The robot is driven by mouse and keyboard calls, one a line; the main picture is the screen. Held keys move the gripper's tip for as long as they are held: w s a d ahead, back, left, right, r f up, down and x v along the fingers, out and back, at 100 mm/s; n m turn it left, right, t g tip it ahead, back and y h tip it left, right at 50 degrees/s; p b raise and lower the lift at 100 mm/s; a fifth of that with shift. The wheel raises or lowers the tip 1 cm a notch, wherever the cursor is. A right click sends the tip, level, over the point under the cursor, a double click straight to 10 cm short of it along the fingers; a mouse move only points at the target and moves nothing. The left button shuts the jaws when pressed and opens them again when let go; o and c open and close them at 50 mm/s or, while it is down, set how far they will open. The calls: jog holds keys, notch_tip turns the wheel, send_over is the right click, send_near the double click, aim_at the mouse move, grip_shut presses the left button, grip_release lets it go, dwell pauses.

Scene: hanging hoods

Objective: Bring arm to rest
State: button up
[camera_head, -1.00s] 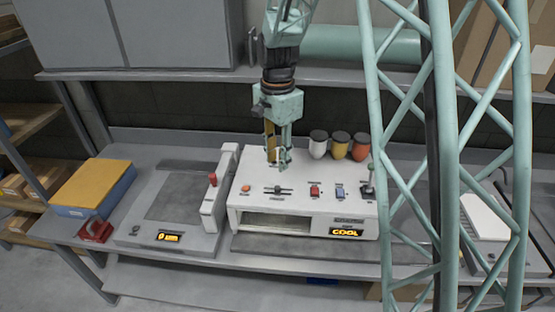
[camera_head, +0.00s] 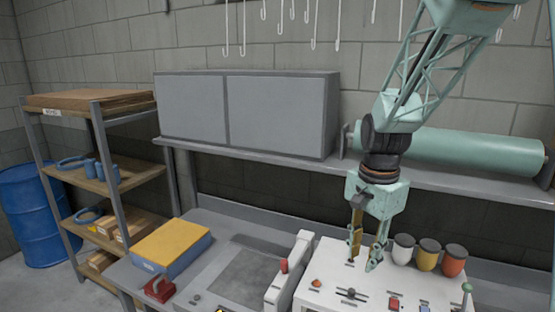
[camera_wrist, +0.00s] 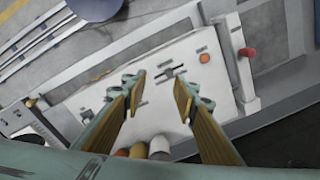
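My gripper (camera_head: 364,250) hangs from the mint-green arm, pointing down over the white control box (camera_head: 330,272). In the wrist view its two brown-padded fingers (camera_wrist: 154,90) are spread apart, with nothing between them. The control box also shows below the fingers in the wrist view (camera_wrist: 160,108), with an orange button and a black switch on its top. I cannot tell the exact height of the fingertips above the box.
White, yellow and orange cups (camera_head: 428,254) stand right of my gripper. A grey cabinet (camera_head: 245,115) and a green cylinder (camera_head: 470,152) sit on the shelf behind. A press with a red-knobbed lever (camera_head: 284,267) and a yellow-blue box (camera_head: 172,247) are left. Hooks (camera_head: 313,25) hang above.

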jog(key=s+r+n+t+b, duration=0.1)
jog(key=s+n+b, duration=0.4)
jog(key=s, duration=1.2)
jog(key=s+a+r+n+t+b, duration=0.1)
jog(key=s+r+n+b, duration=0.3)
jog(key=s, duration=1.3)
jog(key=n+t+b, duration=0.1)
jog(key=n+b, duration=0.1)
jog(key=shift+s+a+r+n, duration=0.15)
jog(key=shift+s+a+n, duration=0.1)
jog(key=shift+a+n, duration=0.05)
jog(key=shift+d, duration=0.15)
